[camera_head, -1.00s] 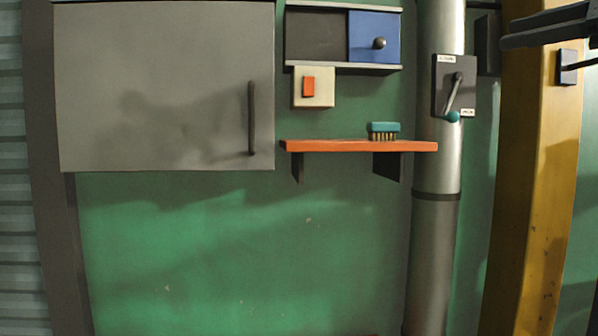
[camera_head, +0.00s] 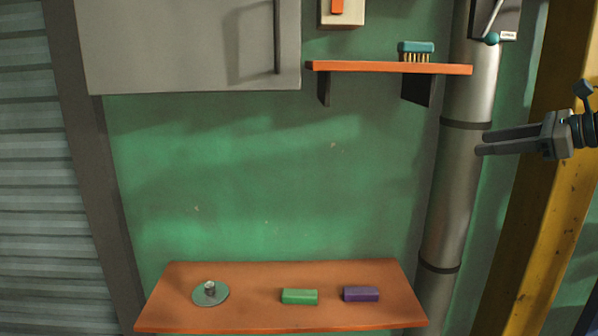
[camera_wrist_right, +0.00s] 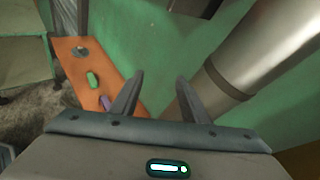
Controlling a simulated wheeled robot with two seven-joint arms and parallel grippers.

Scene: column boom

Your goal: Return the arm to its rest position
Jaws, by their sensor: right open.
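My right gripper (camera_head: 480,143) shows at the right of the head view, in front of the grey pipe and the yellow post. Its fingers point left and are parted, with nothing between them. In the right wrist view its two fingers (camera_wrist_right: 158,88) are spread apart, with green wall and some of the bench behind the gap. My left gripper is not in view.
An orange bench (camera_head: 380,316) below holds a round metal disc (camera_head: 211,294), a green block (camera_head: 299,297) and a purple block (camera_head: 361,294). An orange shelf (camera_head: 350,66) carries a teal brush (camera_head: 416,48). A grey cabinet (camera_head: 180,45), pipe (camera_head: 455,190) and yellow post (camera_head: 530,230) stand around.

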